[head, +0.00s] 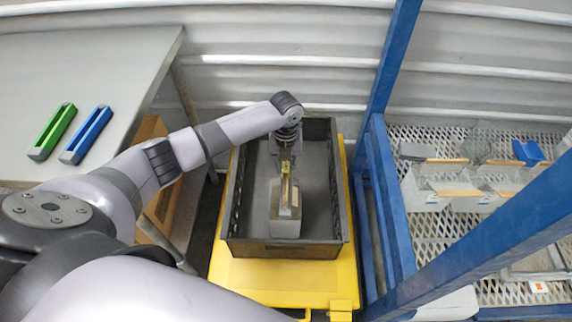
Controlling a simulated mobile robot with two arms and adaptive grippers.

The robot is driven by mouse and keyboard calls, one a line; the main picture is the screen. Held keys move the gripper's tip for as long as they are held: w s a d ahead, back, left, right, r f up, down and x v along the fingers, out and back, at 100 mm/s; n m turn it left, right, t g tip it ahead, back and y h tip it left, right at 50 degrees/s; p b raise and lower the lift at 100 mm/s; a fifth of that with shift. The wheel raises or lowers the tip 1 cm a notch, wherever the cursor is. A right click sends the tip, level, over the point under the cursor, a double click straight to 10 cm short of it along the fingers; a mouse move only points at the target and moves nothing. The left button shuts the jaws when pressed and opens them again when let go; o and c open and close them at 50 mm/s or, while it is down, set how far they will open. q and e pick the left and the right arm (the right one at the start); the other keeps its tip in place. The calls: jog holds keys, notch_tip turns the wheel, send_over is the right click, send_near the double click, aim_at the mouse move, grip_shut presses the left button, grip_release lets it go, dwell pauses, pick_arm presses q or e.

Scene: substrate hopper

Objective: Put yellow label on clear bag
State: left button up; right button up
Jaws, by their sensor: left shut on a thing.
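My left gripper (287,156) reaches down into the dark grey crate (333,240), at its far half. It is shut on a small yellow piece, which looks like the yellow label (289,163). Below and nearer the camera, a pale grey, block-shaped bag (286,222) stands in the crate with a tan strip along its top. The label is at the far end of this strip; I cannot tell whether they touch. A clear, see-through bag (479,142) stands on the mesh rack at the right. My right gripper is not in view.
The crate sits on a yellow cart (270,285). Blue rack posts (392,65) rise close on its right. The mesh rack (430,235) holds several tan-topped bags and a blue item (528,152). A grey table (95,75) at left carries green (52,131) and blue (86,135) holders.

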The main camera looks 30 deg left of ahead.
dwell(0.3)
pick_arm(q)
jog(key=o, duration=0.8)
jog(key=shift+o, duration=0.4)
jog(key=o, duration=0.5)
